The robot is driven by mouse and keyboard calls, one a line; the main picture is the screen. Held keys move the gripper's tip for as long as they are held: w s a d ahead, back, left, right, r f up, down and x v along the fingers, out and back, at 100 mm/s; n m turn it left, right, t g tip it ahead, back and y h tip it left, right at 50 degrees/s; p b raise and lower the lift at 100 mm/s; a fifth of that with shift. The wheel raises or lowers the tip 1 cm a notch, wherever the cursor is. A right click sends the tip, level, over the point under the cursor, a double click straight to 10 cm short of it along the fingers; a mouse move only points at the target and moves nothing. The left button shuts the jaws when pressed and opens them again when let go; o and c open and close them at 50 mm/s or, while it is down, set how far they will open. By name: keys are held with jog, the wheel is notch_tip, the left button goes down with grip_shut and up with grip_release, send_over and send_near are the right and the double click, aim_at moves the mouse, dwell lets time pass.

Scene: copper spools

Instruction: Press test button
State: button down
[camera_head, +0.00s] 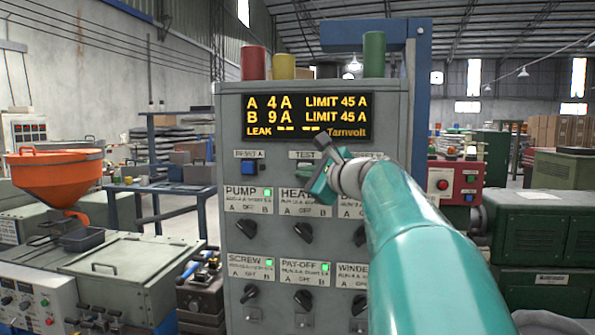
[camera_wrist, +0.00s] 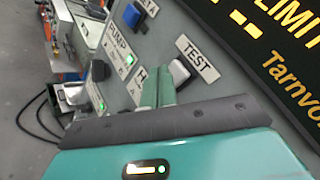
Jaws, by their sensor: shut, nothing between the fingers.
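The test button (camera_wrist: 180,73) is a pale grey-white push button beside the TEST label (camera_wrist: 198,60) in the wrist view. In the head view the TEST label (camera_head: 305,154) sits under the display, and my gripper hides most of the button below it. My gripper (camera_head: 314,182) is in front of the panel there, just below the label. In the wrist view my gripper (camera_wrist: 157,72) has its two teal fingers shut together and empty. The fingertips lie just left of the button in that picture. I cannot tell whether they touch the panel.
The grey control panel (camera_head: 240,215) has a lit display (camera_head: 308,117) on top. A blue button (camera_head: 249,168) sits left of the test button. Rotary switches (camera_head: 302,231) fill the rows below. An orange hopper machine (camera_head: 55,172) stands left; green cabinets (camera_head: 545,235) stand right.

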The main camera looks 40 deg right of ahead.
jog(key=shift+w+d, duration=0.2)
jog(key=shift+d, duration=0.05)
jog(key=shift+w+d, duration=0.3)
jog(key=shift+d, duration=0.05)
dwell(0.8)
jog(key=shift+s+a, duration=0.55)
jog(key=shift+a, duration=0.15)
dwell(0.3)
jog(key=s+a, duration=0.1)
jog(key=a, duration=0.1)
jog(key=s+a, duration=0.2)
dwell(0.4)
dwell(0.6)
